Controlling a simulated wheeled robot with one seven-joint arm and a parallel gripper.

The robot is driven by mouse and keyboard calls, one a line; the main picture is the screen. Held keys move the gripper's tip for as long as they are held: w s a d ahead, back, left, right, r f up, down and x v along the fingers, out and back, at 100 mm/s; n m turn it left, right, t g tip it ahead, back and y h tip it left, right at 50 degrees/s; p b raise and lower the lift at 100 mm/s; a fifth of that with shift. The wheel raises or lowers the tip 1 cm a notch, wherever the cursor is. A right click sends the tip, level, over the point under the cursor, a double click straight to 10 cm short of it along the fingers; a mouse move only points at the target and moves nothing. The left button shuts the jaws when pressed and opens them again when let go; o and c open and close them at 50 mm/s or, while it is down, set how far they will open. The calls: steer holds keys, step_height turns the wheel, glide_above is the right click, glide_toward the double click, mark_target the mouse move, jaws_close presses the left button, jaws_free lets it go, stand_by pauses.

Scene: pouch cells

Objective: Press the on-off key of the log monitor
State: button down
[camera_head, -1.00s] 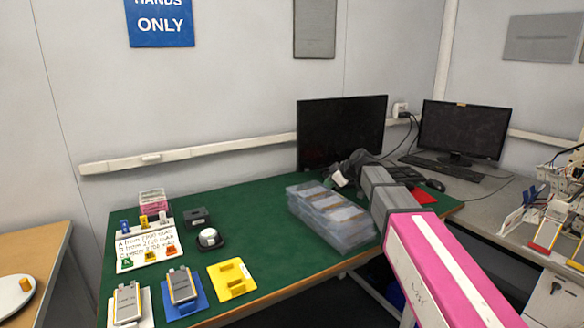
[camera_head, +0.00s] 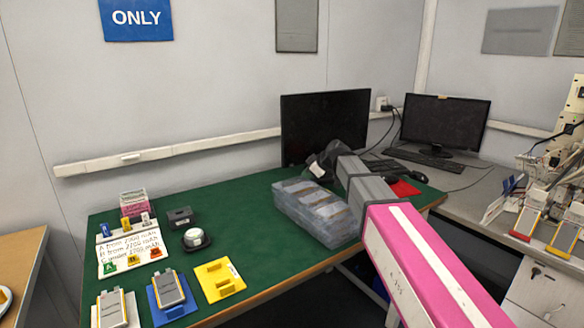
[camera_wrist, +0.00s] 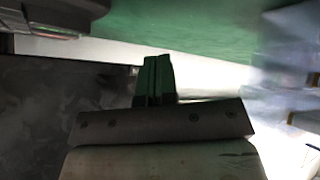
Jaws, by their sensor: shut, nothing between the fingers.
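A black monitor (camera_head: 325,127) stands at the back of the green table, in front of the wall. A second black monitor (camera_head: 446,122) stands on the grey desk to its right. I cannot tell from a label which is the log monitor, and no on-off key can be made out. My gripper (camera_head: 317,168) is in front of the lower part of the first monitor, hiding some of its lower edge. In the wrist view the dark fingers (camera_wrist: 155,75) are shut together and empty. A dark panel (camera_wrist: 65,100) fills the left there, perhaps the monitor.
A stack of clear trays (camera_head: 318,215) stands on the green table (camera_head: 245,205) just below my arm. Keyboards (camera_head: 435,160) and a mouse (camera_head: 420,177) lie at the right.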

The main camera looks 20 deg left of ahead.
steer(key=shift+w+a, duration=2.05)
steer(key=shift+a, duration=0.3)
steer(key=shift+a, duration=0.1)
steer(key=shift+w+a, duration=0.2)
steer(key=shift+w, duration=0.05)
steer(key=shift+w+a, duration=0.2)
steer(key=shift+a, duration=0.05)
stand_by(1.0)
steer(key=shift+s+d, duration=0.5)
steer(key=shift+d, duration=0.05)
stand_by(0.5)
steer(key=shift+s+d, duration=0.8)
steer(key=shift+d, duration=0.2)
steer(key=shift+s+d, duration=0.8)
steer(key=shift+d, duration=0.15)
